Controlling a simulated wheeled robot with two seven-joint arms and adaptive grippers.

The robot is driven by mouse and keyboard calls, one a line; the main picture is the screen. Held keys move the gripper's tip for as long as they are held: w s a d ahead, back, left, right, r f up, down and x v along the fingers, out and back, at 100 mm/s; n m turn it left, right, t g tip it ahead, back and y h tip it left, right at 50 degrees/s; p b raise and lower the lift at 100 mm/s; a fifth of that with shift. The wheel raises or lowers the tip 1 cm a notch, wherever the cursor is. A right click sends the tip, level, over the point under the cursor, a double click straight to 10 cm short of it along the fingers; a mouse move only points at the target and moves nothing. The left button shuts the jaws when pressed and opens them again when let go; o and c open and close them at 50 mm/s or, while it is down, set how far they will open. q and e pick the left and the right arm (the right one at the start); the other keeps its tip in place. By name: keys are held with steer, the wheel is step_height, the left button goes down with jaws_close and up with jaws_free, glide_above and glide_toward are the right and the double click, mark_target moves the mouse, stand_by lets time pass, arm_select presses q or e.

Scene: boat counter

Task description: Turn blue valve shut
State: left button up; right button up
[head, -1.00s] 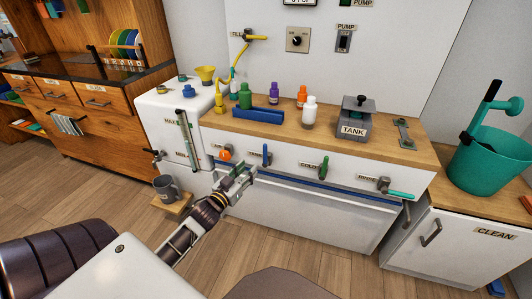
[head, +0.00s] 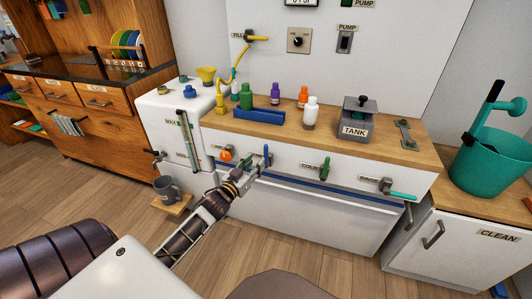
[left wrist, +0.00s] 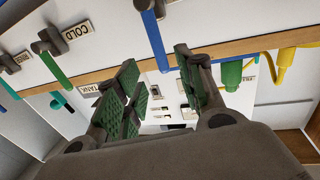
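The blue valve has a blue lever (head: 266,155) on the white front panel, between the orange valve (head: 226,155) and the green one (head: 325,167). The lever stands upright in the head view. My left gripper (head: 256,165) is at the lever, partly covering the valve's base. In the left wrist view, the fingers (left wrist: 160,80) are spread apart. The blue lever (left wrist: 154,38) reaches into the space between them there, and I cannot tell whether either finger touches it. My right gripper is not in view.
A green-blue valve (head: 400,195) sits at the panel's right end. A blue tray (head: 259,117), several bottles and a tank box (head: 356,122) stand on the wooden counter above. A grey mug (head: 167,187) is on a low shelf at the left.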

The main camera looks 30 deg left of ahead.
mark_target(265, 153)
arm_select(q)
steer(key=shift+w+b, duration=0.5)
steer(key=shift+w, duration=2.05)
steer(key=shift+w+a+b, duration=0.15)
steer(key=shift+w+b, duration=0.2)
steer(key=shift+w, duration=1.65)
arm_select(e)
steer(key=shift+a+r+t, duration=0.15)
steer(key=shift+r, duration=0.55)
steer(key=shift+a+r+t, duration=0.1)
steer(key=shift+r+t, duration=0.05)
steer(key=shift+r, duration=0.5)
arm_select(q)
jaws_close()
